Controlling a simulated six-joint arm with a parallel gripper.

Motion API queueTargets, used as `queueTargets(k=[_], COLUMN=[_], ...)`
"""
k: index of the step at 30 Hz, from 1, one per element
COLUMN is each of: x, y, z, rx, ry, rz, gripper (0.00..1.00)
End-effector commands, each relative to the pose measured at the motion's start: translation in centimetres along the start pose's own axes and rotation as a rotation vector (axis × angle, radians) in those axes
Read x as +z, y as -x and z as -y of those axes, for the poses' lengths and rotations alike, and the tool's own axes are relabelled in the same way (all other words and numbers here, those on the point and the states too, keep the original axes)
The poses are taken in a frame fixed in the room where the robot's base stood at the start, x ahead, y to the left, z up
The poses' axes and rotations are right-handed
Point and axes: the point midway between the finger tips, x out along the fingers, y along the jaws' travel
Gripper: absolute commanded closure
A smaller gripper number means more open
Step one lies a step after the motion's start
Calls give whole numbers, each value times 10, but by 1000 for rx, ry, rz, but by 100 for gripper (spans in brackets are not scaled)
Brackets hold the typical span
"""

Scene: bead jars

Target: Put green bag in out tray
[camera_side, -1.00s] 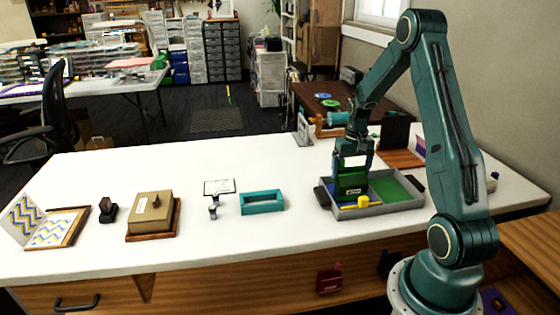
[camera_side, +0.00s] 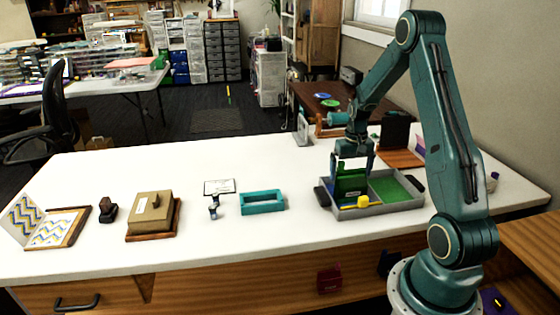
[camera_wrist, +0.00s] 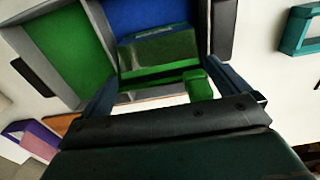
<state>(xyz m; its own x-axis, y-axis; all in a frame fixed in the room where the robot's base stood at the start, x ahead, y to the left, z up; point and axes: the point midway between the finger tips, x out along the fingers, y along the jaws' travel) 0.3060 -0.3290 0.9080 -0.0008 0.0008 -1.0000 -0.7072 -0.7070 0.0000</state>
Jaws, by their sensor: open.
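The green bag (camera_side: 350,183) is in the left compartment of a grey two-part tray (camera_side: 403,205). In the wrist view the bag (camera_wrist: 160,52) lies over that compartment's blue floor (camera_wrist: 140,14); it looks tilted, with its lower part partly hidden. My gripper (camera_side: 353,167) is just above the bag, its fingers spread apart on either side of it. The wrist view shows the open fingers (camera_wrist: 172,88) with a gap to the bag. The tray's other compartment has a bare green floor (camera_side: 390,188). No label naming the tray is readable.
A yellow block (camera_side: 362,202) shows at the tray's front wall. A teal open frame (camera_side: 262,202), a small stand with a card (camera_side: 218,188), a tan box (camera_side: 152,213) and a dark stamp (camera_side: 108,210) stand to the left. White table between them is clear.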

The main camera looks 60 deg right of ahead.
Motion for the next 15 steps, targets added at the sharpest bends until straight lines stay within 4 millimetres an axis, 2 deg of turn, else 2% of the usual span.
queueTargets(k=[8,15], x=[-1,-1], y=[28,67], z=[0,0], rx=[0,0], ry=[0,0], rz=[-5,-6], gripper=[0,0])
